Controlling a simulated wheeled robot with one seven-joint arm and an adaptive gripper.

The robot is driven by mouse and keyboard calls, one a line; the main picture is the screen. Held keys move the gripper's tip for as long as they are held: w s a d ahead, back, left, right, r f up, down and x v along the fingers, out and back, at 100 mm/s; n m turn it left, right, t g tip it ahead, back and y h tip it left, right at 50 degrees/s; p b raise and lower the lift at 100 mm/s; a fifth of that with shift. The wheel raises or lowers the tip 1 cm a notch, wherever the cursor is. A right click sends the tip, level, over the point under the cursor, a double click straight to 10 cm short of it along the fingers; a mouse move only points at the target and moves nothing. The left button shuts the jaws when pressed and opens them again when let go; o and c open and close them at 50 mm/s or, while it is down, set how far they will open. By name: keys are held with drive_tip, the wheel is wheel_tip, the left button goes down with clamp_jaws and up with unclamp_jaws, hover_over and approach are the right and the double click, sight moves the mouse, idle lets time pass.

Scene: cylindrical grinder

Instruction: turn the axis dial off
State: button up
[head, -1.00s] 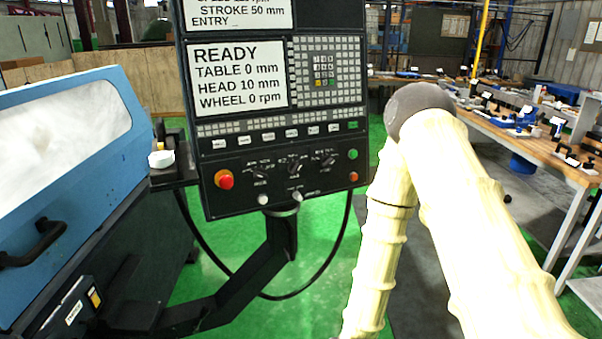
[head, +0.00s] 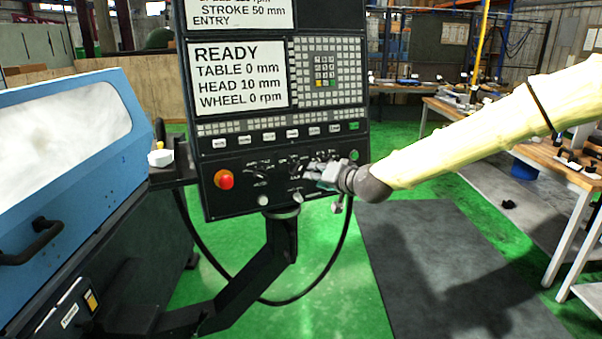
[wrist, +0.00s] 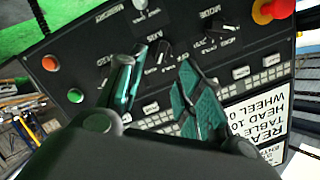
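The black control panel (head: 240,185) has a row of black dials along its lower part. In the wrist view the axis dial (wrist: 165,51) sits below the "AXIS" label, just beyond and between the fingertips. In the head view the middle dial (head: 294,163) shows just left of my gripper. My gripper (wrist: 155,65) is open, its two green-lit fingers apart with nothing between them. In the head view my gripper (head: 322,176) is in front of the panel's lower right, partly covering the right dial. I cannot tell whether a finger touches the panel.
A red emergency button (head: 224,179) is on the panel's lower left. The mode dial (wrist: 224,29) sits beside the axis dial. Green (wrist: 97,123) and red (wrist: 51,63) buttons lie on the other side. A blue machine (head: 60,150) stands left.

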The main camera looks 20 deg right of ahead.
sight(300, 170)
drive_tip(key=shift+r+p+x, duration=0.15)
drive_tip(key=shift+p+x, duration=0.35)
drive_tip(key=shift+x, duration=1.3)
drive_tip(key=shift+r+p+x, duration=0.15)
drive_tip(key=shift+p+x, duration=0.35)
drive_tip(key=shift+x, duration=1.3)
drive_tip(key=shift+r+p+x, duration=0.2)
drive_tip(key=shift+p+x, duration=0.3)
drive_tip(key=shift+x, duration=1.25)
drive_tip(key=shift+w+d, duration=0.1)
drive_tip(key=shift+w, duration=0.05)
clamp_jaws()
